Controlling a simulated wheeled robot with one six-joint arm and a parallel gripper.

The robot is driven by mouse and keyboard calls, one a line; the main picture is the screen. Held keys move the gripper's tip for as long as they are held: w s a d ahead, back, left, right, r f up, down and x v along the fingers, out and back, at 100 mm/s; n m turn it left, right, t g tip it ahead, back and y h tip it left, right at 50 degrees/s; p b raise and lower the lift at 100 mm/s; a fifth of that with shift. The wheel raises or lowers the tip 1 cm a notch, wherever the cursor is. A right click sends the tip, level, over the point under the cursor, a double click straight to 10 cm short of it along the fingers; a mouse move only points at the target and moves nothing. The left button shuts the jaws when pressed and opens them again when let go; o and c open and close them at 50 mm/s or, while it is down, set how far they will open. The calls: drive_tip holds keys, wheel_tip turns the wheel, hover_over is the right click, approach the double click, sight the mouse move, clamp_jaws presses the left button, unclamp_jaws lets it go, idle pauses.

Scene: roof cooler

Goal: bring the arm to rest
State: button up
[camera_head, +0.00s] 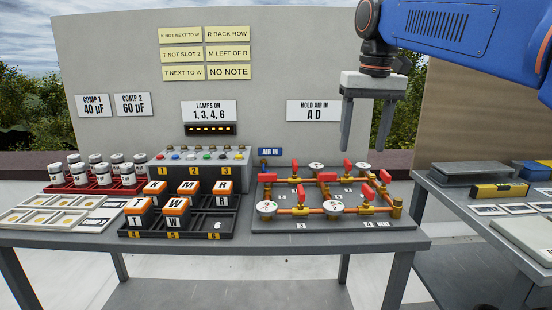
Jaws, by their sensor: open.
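My gripper (368,128) hangs from my blue arm at the upper right of the head view. Its two grey fingers point down and are spread apart, with nothing between them. It is in front of the grey wall panel, above the right part of the pipe board (275,224). The fingertips look clear of the red valve handles (349,168), though the exact gap is hard to judge.
The grey table (250,242) carries a black rack (237,206) with orange-topped blocks, a button box (205,166), a red tray (62,187) of white jars and a pale tray (92,203). A side table (444,190) with a yellow level (499,190) stands right.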

drive_tip(key=s+d+f+t, duration=0.1)
drive_tip(key=s+d+f, duration=0.3)
drive_tip(key=s+f, duration=0.7)
drive_tip(key=s+d+f+t, duration=0.2)
drive_tip(key=s+d+f, duration=0.2)
drive_tip(key=s+f, duration=0.8)
wheel_tip(320, 180, down, 8)
drive_tip(key=shift+s+d+r, duration=0.1)
drive_tip(key=shift+s+d, duration=0.1)
drive_tip(key=shift+s, duration=0.05)
